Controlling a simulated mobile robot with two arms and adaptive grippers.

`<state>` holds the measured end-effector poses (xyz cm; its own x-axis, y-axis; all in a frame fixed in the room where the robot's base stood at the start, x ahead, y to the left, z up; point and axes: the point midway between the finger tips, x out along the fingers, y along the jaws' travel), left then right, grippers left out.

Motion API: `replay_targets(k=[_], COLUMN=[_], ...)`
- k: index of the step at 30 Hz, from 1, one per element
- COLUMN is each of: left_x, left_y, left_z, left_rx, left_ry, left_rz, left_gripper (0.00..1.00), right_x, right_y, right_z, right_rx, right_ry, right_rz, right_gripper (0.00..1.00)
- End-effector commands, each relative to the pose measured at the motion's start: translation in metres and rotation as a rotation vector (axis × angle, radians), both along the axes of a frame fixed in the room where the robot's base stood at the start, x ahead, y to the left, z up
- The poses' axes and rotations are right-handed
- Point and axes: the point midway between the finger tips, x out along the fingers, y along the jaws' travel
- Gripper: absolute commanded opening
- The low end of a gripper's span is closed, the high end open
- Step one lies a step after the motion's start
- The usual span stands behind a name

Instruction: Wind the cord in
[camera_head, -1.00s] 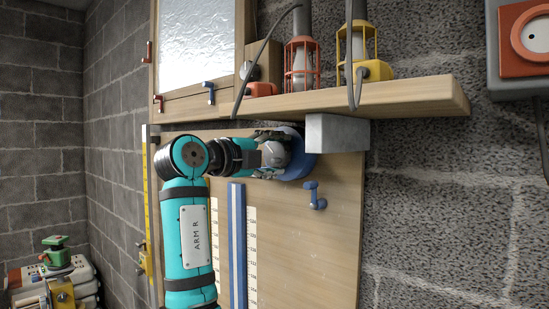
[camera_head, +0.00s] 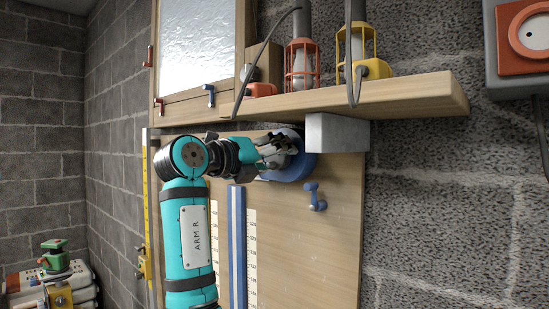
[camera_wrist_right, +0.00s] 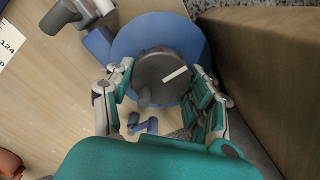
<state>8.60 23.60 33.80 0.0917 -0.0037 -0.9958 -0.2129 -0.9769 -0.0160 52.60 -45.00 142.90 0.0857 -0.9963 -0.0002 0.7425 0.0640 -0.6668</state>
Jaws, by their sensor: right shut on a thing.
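A blue reel (camera_head: 298,172) is mounted on the wooden board below the shelf. In the right wrist view the reel (camera_wrist_right: 188,32) shows as a blue disc with a round dark grey knob (camera_wrist_right: 160,78) at its middle, marked with a white stripe. My right gripper (camera_head: 282,150) is at the reel. In the wrist view its fingers (camera_wrist_right: 163,92) lie on both sides of the knob, shut on it. Grey cords (camera_head: 266,48) hang by the lamps and over the shelf edge; I cannot tell whether one runs to the reel. My left gripper is not in view.
A grey block (camera_head: 338,133) sits under the wooden shelf (camera_head: 425,97), close right of the reel. Caged lamps, orange (camera_head: 302,65) and yellow (camera_head: 357,50), stand above. A blue hook (camera_head: 315,197) sticks out from the board below. The lower right wall is clear.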

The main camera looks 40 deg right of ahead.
Motion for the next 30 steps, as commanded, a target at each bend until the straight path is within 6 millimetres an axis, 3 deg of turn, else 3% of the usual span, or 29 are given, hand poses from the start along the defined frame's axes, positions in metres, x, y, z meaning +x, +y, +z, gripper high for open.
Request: replay_targets(k=[19,20,21,25,30], left_x=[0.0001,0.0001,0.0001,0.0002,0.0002], left_y=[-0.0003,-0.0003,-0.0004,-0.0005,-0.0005], left_z=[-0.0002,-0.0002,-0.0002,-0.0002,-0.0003], left_rx=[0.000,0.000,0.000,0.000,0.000], left_ry=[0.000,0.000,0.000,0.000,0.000], left_rz=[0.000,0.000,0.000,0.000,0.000], left_gripper=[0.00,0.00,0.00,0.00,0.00], right_x=[-0.0004,-0.0004,-0.0005,-0.0003,-0.0002], right_y=[-0.0003,-0.0004,-0.0003,-0.0003,-0.0001], right_z=[0.0019,0.0019,0.0018,0.0014,0.0008], right_rx=[0.000,0.001,0.001,0.001,0.002], right_ry=[-0.050,-0.050,-0.050,-0.049,-0.048], right_rz=[0.000,-0.001,-0.001,0.000,-0.001], right_gripper=[0.23,0.59,0.64,0.79,0.79])
